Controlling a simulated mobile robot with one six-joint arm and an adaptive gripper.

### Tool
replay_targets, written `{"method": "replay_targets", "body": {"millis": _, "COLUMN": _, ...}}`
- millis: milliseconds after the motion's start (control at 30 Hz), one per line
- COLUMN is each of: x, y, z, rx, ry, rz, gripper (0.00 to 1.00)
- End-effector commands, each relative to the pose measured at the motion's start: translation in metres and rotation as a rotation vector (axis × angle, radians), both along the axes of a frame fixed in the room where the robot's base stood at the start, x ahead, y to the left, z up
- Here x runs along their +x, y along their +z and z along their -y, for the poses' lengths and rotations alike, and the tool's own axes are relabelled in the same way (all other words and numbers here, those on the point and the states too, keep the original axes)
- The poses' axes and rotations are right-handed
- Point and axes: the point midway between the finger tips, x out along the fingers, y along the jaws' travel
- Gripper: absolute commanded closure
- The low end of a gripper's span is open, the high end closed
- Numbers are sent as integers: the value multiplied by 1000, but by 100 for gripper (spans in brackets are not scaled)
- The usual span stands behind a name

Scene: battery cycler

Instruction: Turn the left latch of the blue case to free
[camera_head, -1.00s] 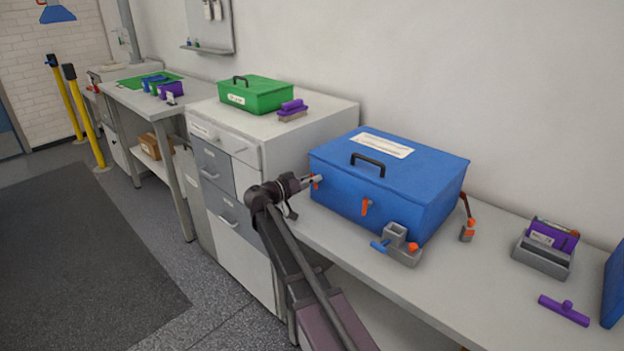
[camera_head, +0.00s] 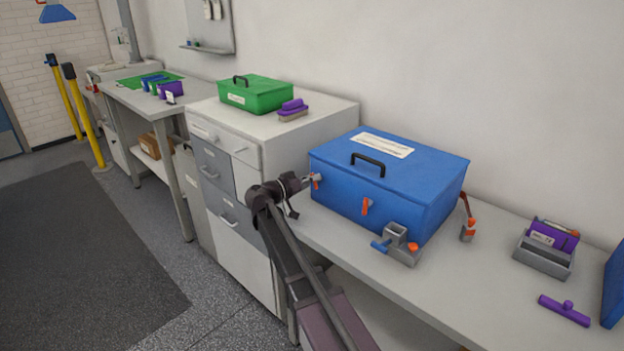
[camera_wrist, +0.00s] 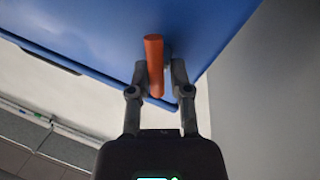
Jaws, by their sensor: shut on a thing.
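The blue case (camera_head: 395,172) stands shut on the bench, with a black handle and a white label on its lid. Its left latch (camera_head: 316,181) is an orange lever at the left end of the front face. A second orange latch (camera_head: 365,206) hangs upright further right on that face. My gripper (camera_head: 308,181) reaches the left latch from the left. In the wrist view, the fingers of my gripper (camera_wrist: 154,84) are shut on the orange left latch (camera_wrist: 154,62), one on each side. The case's blue face (camera_wrist: 110,30) fills the top of that view.
A grey holder (camera_head: 402,246) with a blue-handled part stands close before the case. An orange-tipped tool (camera_head: 467,222) is at its right. A green case (camera_head: 256,94) and a purple brush (camera_head: 293,108) sit on the drawer cabinet (camera_head: 232,160).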

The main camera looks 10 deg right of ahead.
Motion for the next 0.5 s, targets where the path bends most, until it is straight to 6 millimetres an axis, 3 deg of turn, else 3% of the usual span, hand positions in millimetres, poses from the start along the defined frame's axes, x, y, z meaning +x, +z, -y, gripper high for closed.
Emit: {"method": "replay_targets", "body": {"millis": 500, "x": -2, "y": -4, "z": 0, "rx": -160, "ry": -10, "rz": -219, "gripper": 100}}
